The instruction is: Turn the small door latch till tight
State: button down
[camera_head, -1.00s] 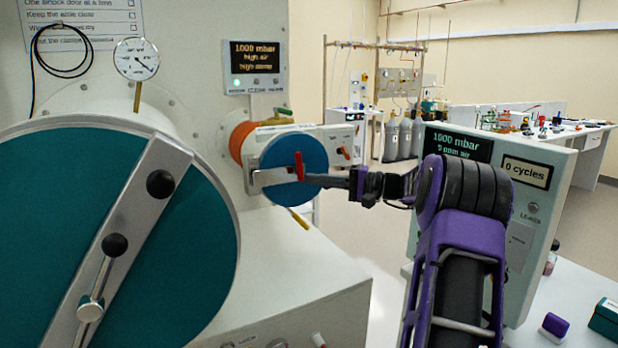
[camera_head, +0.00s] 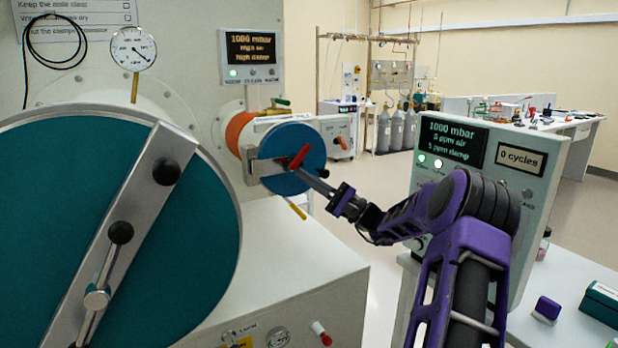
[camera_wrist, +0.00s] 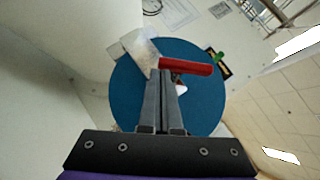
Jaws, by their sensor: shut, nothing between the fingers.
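The small door (camera_head: 310,148) is a round blue disc at the end of the small port. It also fills the middle of the wrist view (camera_wrist: 205,105). Its red latch (camera_head: 299,157) lies tilted across the door's face, upper end to the right. In the wrist view the red latch (camera_wrist: 190,66) lies nearly level across the fingertips. My gripper (camera_head: 303,171) comes from the lower right. Its fingers (camera_wrist: 168,76) are together with nothing between them, and the tips are at the latch's side, seemingly touching it. Exact contact is hard to tell.
A large teal door (camera_head: 205,240) with a metal bar and black knobs stands at left. A panel (camera_head: 540,195) reading "0 cycles" stands close to my arm at right. A yellow-handled part (camera_head: 296,208) hangs below the small door. Open floor lies behind.

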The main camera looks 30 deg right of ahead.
jog(key=shift+a+f, duration=0.1)
dwell(0.7)
jog(key=w+f+b+v, duration=0.1)
jog(key=w+f+v, duration=0.1)
jog(key=v, duration=1)
jog(key=shift+s+d, duration=0.35)
jog(key=shift+d, duration=0.25)
jog(key=shift+f, duration=0.15)
